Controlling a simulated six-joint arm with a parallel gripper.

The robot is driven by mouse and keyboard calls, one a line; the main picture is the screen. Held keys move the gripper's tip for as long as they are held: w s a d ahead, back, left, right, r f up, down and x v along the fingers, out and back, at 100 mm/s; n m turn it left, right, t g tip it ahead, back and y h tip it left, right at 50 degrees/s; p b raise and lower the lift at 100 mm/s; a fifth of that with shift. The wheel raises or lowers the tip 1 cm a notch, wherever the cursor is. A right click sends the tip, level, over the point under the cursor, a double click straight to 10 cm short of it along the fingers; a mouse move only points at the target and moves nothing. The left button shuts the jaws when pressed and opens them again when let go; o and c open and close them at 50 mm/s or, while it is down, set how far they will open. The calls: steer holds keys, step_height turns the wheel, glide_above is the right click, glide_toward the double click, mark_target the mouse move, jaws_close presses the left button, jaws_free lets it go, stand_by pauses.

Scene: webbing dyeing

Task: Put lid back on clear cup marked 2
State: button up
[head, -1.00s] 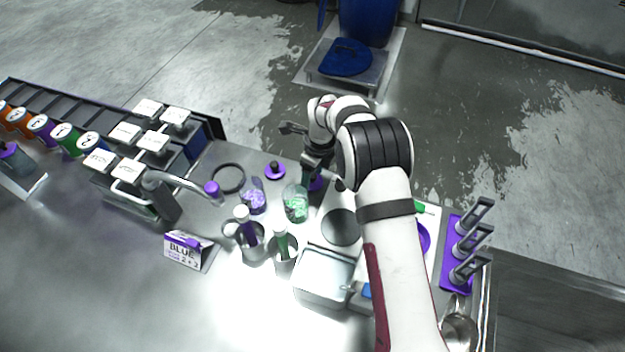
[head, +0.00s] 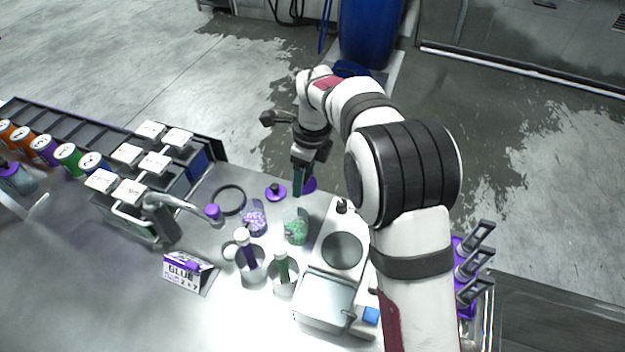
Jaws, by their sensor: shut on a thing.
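Two clear cups stand side by side on the steel counter, one with purple contents (head: 254,222) and one with green contents (head: 296,232). Both are open on top, and I cannot read a number on either. A purple lid (head: 309,185) is at my gripper (head: 300,184), just behind the green-filled cup. My gripper points down and is shut on this lid; its fingers hide the grip point. I cannot tell whether the lid is clear of the counter. Another purple lid with a black knob (head: 276,192) lies behind the purple-filled cup.
A steel box (head: 325,300) and a round grey plate (head: 342,250) are to the right.

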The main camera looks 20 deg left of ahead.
steer(key=s+r+n, duration=0.3)
steer(key=s, duration=0.3)
step_height(320, 180, down, 6)
steer(key=shift+f, duration=0.15)
steer(key=shift+d+f, duration=0.1)
steer(key=shift+f, duration=0.05)
stand_by(1.5)
steer(key=o, duration=1.3)
steer(key=shift+o, duration=0.2)
steer(key=shift+w, duration=0.1)
step_height(320, 180, up, 7)
